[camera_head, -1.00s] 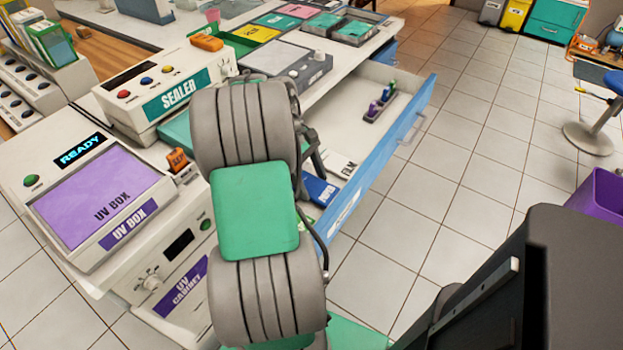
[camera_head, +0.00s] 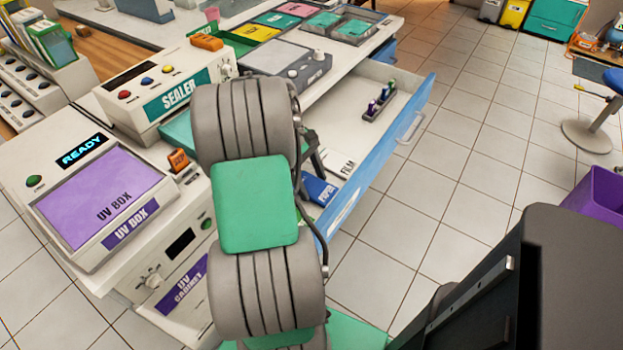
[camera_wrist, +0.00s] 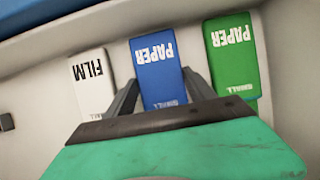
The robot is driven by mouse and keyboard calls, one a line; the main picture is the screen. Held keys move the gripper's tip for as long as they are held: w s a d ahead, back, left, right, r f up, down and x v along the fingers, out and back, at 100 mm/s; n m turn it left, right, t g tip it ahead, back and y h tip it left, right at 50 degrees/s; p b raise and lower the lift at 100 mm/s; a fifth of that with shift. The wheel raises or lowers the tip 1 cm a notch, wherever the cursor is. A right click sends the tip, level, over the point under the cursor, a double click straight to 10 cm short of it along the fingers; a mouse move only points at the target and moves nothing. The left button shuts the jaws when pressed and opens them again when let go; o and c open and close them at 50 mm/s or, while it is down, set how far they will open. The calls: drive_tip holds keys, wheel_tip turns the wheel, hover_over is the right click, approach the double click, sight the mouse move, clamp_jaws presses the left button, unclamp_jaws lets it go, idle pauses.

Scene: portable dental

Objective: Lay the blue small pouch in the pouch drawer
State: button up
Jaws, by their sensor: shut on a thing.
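The blue small pouch (camera_wrist: 155,68), labelled PAPER, lies between my gripper's two fingers in the wrist view; its near end is hidden by my wrist. It also shows in the head view (camera_head: 319,189), partly behind my arm. My gripper (camera_wrist: 161,86) is shut on the pouch, one finger along each side. The open pouch drawer (camera_head: 408,97) has a blue front and a pale inside. The pouch is within the drawer's outline, between a white pouch and a green one. I cannot tell whether it touches the drawer floor.
The white FILM pouch (camera_wrist: 93,82) is left of the blue one and the green PAPER pouch (camera_wrist: 232,55) right, both close to my fingers. A small rack (camera_head: 379,102) stands towards the drawer's far end. The sealer (camera_head: 165,90) and UV box (camera_head: 100,195) are on the counter left of my arm.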

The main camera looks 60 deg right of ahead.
drive_tip(key=o, duration=1.5)
drive_tip(key=p+v, duration=0.3)
drive_tip(key=v, duration=0.4)
drive_tip(key=shift+w+r, duration=0.2)
drive_tip(key=shift+r, duration=0.15)
